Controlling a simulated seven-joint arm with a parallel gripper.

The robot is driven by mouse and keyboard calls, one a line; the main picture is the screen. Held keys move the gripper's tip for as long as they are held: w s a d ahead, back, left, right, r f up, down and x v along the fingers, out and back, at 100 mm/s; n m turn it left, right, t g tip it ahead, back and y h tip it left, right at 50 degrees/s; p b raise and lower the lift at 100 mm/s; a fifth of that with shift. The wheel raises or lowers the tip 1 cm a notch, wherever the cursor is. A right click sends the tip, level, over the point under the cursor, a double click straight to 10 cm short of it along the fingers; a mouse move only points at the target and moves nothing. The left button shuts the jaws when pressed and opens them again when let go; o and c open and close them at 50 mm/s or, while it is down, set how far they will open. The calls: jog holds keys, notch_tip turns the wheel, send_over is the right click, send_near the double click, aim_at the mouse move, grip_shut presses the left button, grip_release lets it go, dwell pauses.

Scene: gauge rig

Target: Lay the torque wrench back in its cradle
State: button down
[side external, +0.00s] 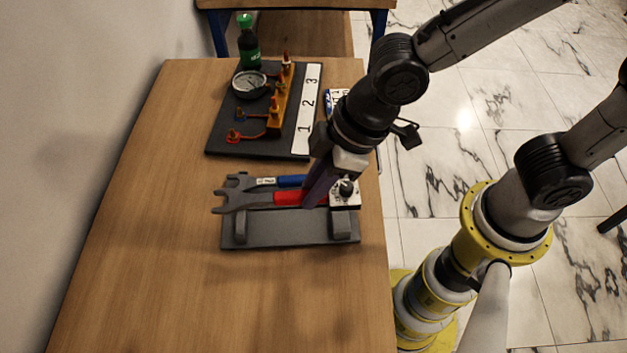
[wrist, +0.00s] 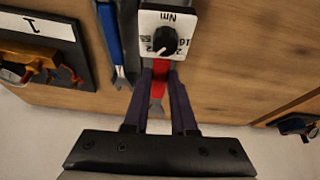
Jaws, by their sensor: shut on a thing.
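The torque wrench has a red handle (side external: 287,198), a grey open-ended head and a white dial box (side external: 345,194); in the wrist view the dial box (wrist: 168,32) reads "Nm". My gripper (side external: 313,198) is shut on the red handle near the dial box; its fingers (wrist: 160,76) flank the handle in the wrist view. The cradle (side external: 285,228) is a dark base with two upright supports, just in front of the wrench in the side view. The wrench's height above it is hard to tell. I do not make out the cradle in the wrist view.
A blue-handled wrench (side external: 290,181) lies close behind the torque wrench, also in the wrist view (wrist: 113,40). Farther back is a dark board (side external: 225,135) with a gauge (side external: 249,83), an orange manifold and a numbered strip (side external: 307,105). A green bottle (side external: 249,45) stands behind. The near-left table is clear.

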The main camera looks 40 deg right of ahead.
jog(key=shift+f, duration=3.2)
jog(key=c, duration=0.7)
grip_release()
jog(key=shift+o, duration=0.2)
jog(key=v, duration=1.3)
jog(key=shift+r, duration=0.4)
